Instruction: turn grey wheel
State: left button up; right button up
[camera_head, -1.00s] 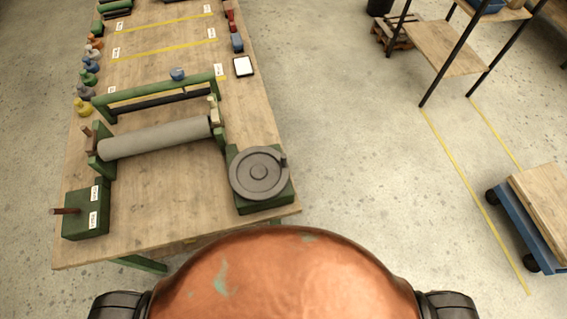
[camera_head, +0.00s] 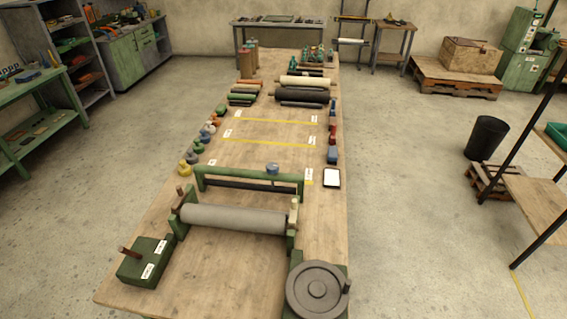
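The grey wheel (camera_head: 317,290) is a round handwheel with a central hub and a small grip knob at its right rim. It lies flat on a green base at the front right corner of the wooden table (camera_head: 215,275). The lower edge of its base is cut off by the picture. A grey roller (camera_head: 235,218) in a green frame stands behind it and to the left. Neither of my grippers shows in the head view.
A green block (camera_head: 145,262) with a brown peg stands at the table's front left. A white tablet (camera_head: 332,178), several small coloured items and rolls lie farther back. A shelf rack and a black bin (camera_head: 486,138) stand on the right. Floor on both sides of the table is open.

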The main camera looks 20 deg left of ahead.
aim_at(314, 289)
jog(key=k, duration=0.5)
jog(key=z, duration=1)
jog(key=i, duration=0.8)
jog(key=u, duration=2.05)
